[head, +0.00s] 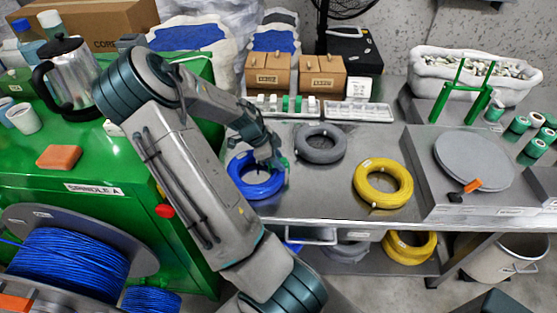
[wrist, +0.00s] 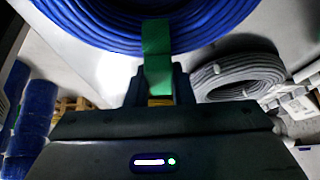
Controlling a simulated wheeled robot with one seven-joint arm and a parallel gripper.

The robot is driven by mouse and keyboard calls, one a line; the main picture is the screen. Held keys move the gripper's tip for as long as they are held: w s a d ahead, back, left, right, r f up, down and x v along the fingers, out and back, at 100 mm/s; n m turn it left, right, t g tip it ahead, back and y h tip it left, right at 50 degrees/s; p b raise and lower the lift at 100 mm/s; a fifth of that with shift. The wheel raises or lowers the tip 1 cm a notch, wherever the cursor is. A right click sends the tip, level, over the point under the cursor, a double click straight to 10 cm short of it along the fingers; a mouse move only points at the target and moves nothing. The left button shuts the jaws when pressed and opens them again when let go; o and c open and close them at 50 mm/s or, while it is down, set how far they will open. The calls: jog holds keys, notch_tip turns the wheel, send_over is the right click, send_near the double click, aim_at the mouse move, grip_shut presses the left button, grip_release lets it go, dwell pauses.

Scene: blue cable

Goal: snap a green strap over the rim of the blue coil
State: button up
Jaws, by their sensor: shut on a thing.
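The blue coil (head: 258,186) lies on the steel bench at the front left, partly hidden by my arm. It fills the top of the wrist view (wrist: 110,28). My gripper (head: 272,162) is over the coil's far right side in the head view. In the wrist view my gripper (wrist: 160,88) is shut on a green strap (wrist: 157,62). The strap's upper end overlaps the coil's rim in that view. I cannot tell whether it is snapped around the rim. Several green straps (head: 292,104) stand in a white rack behind the coils.
A grey coil (head: 319,143) lies close behind and right of the blue coil. A yellow coil (head: 382,184) lies further right. A green machine (head: 110,200) borders the bench on the left. A round grey plate (head: 474,160) is at the right.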

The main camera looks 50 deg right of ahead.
jog(key=shift+f, duration=0.25)
dwell(0.3)
jog(key=o, duration=1.2)
jog(key=shift+c, duration=0.2)
jog(key=shift+r, duration=0.15)
jog(key=shift+r+p, duration=2.6)
jog(key=shift+r, duration=0.8)
jog(key=shift+a, duration=0.1)
